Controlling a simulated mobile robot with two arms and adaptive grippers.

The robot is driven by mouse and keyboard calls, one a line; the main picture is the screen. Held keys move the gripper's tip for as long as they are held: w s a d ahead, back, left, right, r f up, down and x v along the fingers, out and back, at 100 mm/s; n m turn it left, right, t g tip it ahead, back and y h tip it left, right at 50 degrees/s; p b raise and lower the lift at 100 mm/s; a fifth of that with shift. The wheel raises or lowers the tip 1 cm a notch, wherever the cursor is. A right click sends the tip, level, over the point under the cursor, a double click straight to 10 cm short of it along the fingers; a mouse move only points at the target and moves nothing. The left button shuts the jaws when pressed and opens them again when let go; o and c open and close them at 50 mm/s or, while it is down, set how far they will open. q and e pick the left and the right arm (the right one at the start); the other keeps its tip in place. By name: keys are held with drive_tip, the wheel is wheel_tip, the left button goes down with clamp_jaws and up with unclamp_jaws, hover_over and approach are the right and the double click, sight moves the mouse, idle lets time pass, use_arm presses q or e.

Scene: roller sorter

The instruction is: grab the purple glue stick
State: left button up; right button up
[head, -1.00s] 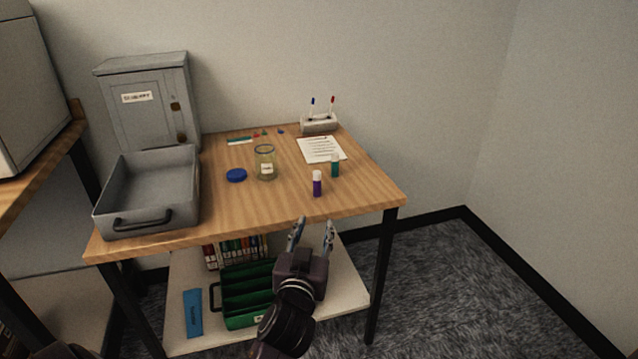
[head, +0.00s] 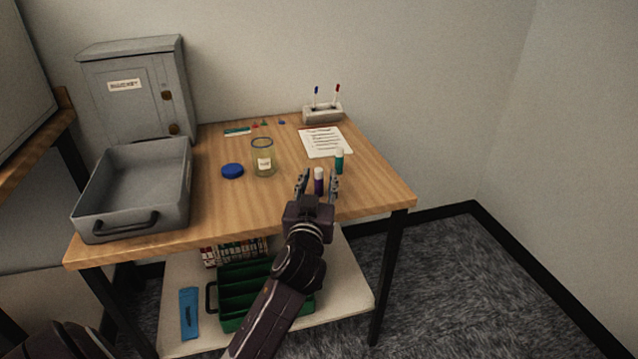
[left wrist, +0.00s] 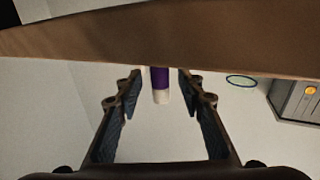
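The purple glue stick (head: 319,186) with a white cap stands upright near the front edge of the wooden table. My left gripper (head: 318,180) is open at the table's front edge, with one finger on each side of the stick in the head view. In the left wrist view, which is upside down, the purple glue stick (left wrist: 160,78) shows between the open fingers of the left gripper (left wrist: 160,88), with a gap on both sides. Its far end is hidden by the table edge. My right gripper is not in view.
A teal glue stick (head: 339,162) stands just behind and right. A grey tray (head: 84,223) occupies the table's left. The wooden table's (head: 375,190) right front is clear.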

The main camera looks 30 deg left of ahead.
use_arm(q)
drive_tip(key=shift+w+a, duration=0.15)
drive_tip(key=shift+w, duration=0.1)
drive_tip(key=shift+c, duration=0.7)
drive_tip(key=c, duration=0.8)
drive_tip(key=shift+c, duration=0.2)
